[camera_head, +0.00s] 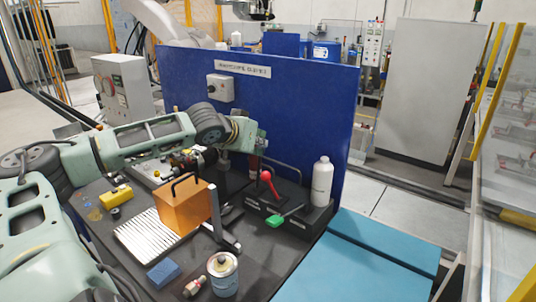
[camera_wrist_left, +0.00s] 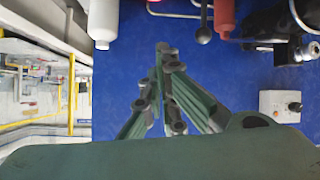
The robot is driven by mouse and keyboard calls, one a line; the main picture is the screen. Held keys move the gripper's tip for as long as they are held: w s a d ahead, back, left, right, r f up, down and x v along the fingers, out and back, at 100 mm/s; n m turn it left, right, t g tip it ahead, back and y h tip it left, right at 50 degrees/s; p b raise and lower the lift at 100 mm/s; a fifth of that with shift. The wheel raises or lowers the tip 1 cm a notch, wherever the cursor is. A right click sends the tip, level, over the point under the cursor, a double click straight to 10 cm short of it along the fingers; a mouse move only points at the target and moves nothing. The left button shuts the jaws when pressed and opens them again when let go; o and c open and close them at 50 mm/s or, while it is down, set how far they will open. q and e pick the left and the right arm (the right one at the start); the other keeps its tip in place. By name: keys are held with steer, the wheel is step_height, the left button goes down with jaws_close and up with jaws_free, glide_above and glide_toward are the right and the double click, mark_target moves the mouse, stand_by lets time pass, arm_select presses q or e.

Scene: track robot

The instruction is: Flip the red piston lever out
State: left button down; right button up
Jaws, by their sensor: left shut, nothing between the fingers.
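The red lever (camera_head: 267,182) stands tilted on a dark base block (camera_head: 262,203) near the right side of the black bench, beside a green-handled lever (camera_head: 285,217). My left arm reaches across from the left, and its gripper end (camera_head: 249,137) is above and behind the red lever, apart from it. In the left wrist view the left gripper's fingers (camera_wrist_left: 166,50) are together and empty in front of the blue panel. A red cylindrical part (camera_wrist_left: 225,14) shows at that view's top edge; I cannot tell whether it is the lever. My right gripper is not in view.
A blue panel (camera_head: 305,110) rises behind the bench. A white bottle (camera_head: 321,182) stands right of the levers. An orange box (camera_head: 182,207), a metal can (camera_head: 222,275) and a blue block (camera_head: 163,273) stand on the near bench. A grey switch box (camera_head: 220,87) is mounted on the panel.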

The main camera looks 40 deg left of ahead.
arm_select(q)
steer(key=shift+p+x, duration=1)
steer(key=shift+p, duration=0.25)
steer(key=f+p, duration=0.1)
steer(key=w+f+p, duration=0.1)
steer(key=f, duration=0.1)
steer(key=f+p, duration=0.2)
steer(key=shift+w+d+f, duration=0.1)
steer(key=shift+w+f, duration=0.1)
steer(key=shift+w, duration=0.1)
